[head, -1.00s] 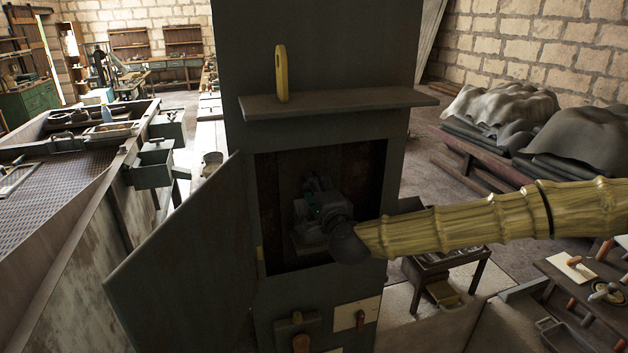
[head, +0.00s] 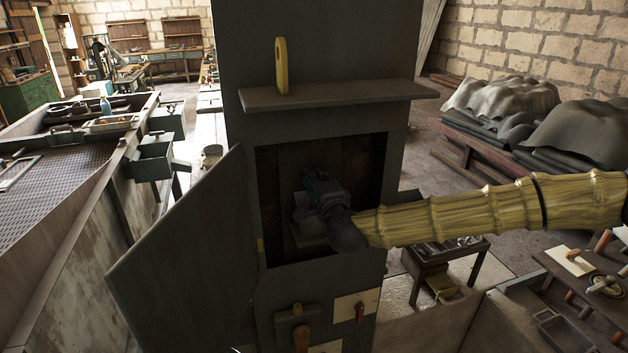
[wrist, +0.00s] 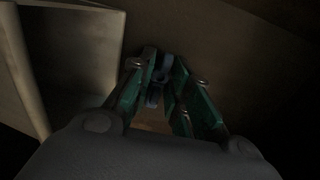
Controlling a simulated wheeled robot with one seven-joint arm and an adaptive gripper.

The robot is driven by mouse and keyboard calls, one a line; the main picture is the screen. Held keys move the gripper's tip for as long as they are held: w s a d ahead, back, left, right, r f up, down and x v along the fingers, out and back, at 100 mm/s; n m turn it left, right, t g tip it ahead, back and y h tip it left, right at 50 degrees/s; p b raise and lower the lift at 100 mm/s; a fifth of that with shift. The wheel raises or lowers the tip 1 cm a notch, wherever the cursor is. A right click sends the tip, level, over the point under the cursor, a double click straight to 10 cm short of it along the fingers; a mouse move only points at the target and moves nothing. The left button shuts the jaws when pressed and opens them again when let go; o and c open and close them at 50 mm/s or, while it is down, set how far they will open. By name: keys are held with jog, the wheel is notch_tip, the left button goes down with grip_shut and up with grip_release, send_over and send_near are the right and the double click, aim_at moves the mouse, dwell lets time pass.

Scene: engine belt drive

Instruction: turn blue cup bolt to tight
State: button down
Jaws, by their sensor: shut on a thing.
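My gripper (head: 312,184) reaches into the dark open compartment of the grey cabinet (head: 255,120). In the wrist view, the green fingers of my gripper (wrist: 160,68) are closed around a small dark-blue piece (wrist: 156,92), which looks like the blue cup bolt. Only part of it shows between the fingers, and the light is dim. In the head view my gripper hides the bolt. I cannot tell how tight the bolt is.
The cabinet door (head: 185,255) hangs open at the left. A shelf (head: 340,95) with an upright yellow piece (head: 281,66) juts out above the opening. The compartment walls lie close around my gripper.

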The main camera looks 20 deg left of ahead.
jog(key=shift+f+b, duration=0.15)
jog(key=shift+b, duration=0.15)
jog(key=m+b, duration=1.7)
jog(key=b, duration=0.7)
jog(key=shift+m, duration=0.4)
jog(key=c, duration=1.3)
grip_release()
